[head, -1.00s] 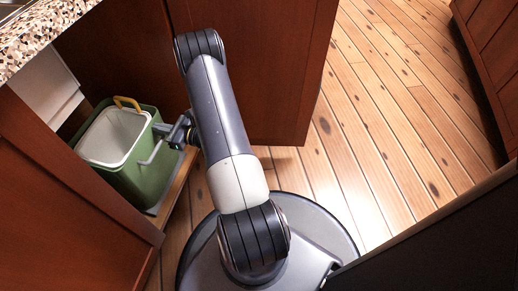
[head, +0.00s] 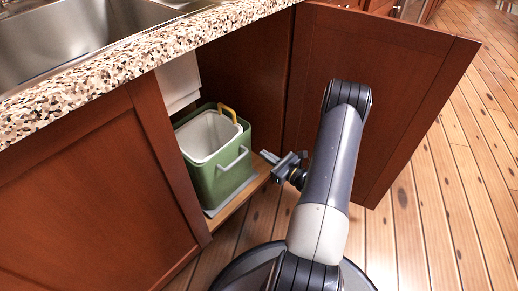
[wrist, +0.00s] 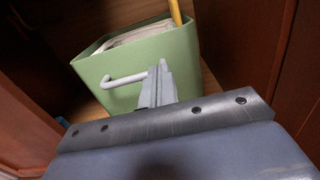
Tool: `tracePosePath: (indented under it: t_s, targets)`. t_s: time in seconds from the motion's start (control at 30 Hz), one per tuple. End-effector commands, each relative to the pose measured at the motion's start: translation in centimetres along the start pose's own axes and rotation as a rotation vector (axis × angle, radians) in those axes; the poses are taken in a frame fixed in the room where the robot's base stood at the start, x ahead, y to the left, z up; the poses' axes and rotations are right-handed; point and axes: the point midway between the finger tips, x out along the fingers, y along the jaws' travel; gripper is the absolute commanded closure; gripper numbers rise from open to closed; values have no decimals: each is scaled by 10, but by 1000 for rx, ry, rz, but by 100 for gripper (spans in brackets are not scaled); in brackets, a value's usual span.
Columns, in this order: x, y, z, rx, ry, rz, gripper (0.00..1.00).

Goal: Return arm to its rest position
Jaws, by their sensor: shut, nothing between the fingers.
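My gripper (head: 268,157) is shut and empty in the head view, just right of the green bin (head: 222,178) and apart from its white handle (head: 233,158). In the wrist view my gripper (wrist: 161,66) points toward the bin (wrist: 150,62), its shut fingers overlapping the right end of the handle (wrist: 124,80) in the picture. My arm reaches up from the base, bent at the elbow, with the forearm partly hidden behind the upper link.
The open cabinet door (head: 405,85) stands right of and behind my arm. A speckled counter (head: 120,55) with a sink runs above left. Wooden floor (head: 440,215) is clear at right.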

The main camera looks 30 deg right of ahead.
Motion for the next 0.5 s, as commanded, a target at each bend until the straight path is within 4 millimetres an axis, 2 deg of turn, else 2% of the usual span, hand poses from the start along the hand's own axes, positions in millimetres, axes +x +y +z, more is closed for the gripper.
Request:
tracePosePath:
  t_s: [0.03, 0.2, 0.5]
  targets:
    - [-11, -1, 2, 2, 1, -5, 100]
    - [-33, -1, 1, 2, 0, -3, 100]
    - [-46, 0, -1, 1, 0, -1, 100]
